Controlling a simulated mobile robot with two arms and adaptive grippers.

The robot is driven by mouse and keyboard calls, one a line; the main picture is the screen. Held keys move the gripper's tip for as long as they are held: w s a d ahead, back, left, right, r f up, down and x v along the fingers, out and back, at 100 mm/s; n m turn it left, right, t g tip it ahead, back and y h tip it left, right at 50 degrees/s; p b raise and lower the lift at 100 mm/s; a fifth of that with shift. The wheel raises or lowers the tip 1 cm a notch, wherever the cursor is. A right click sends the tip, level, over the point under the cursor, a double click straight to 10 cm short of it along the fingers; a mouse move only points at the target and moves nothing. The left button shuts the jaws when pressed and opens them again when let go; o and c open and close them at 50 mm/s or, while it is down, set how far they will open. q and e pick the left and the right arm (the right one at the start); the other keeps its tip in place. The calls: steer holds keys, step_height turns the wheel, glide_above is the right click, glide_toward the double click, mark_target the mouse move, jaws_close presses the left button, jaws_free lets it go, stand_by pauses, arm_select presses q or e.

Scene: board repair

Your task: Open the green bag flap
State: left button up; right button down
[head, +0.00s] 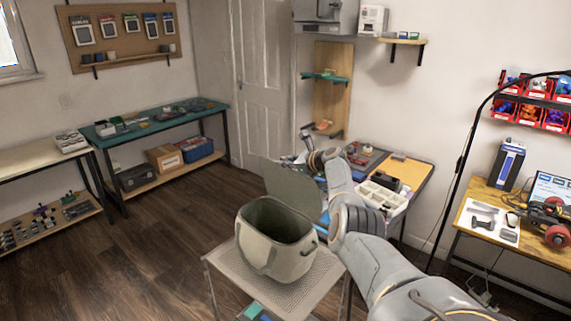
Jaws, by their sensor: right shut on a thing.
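The grey-green bag (262,258) stands upright on a small perforated metal stand (216,262). Its top is open and the dark inside shows. The green bag flap (292,188) stands raised at the back of the opening, tilted up and away from it. My right arm comes in from the lower right and reaches past the bag's right side. My right gripper (306,158) is at the far upper edge of the flap, shut on it; the fingertips are small and hard to make out. My left gripper is not in view.
Behind the bag, a workbench (419,179) holds a white parts tray (383,196) and tools, close to my right arm. A black lamp pole (462,165) and a wooden desk (478,242) stand at right. The floor (130,255) at left is clear.

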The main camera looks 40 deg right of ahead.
steer(key=shift+a+r, duration=0.1)
steer(key=shift+a, duration=0.1)
stand_by(0.3)
stand_by(0.4)
steer(key=shift+r, duration=0.1)
steer(key=c, duration=1.5)
jaws_free()
steer(key=shift+c, duration=0.2)
steer(key=shift+s+a, duration=0.1)
steer(key=shift+s, duration=0.05)
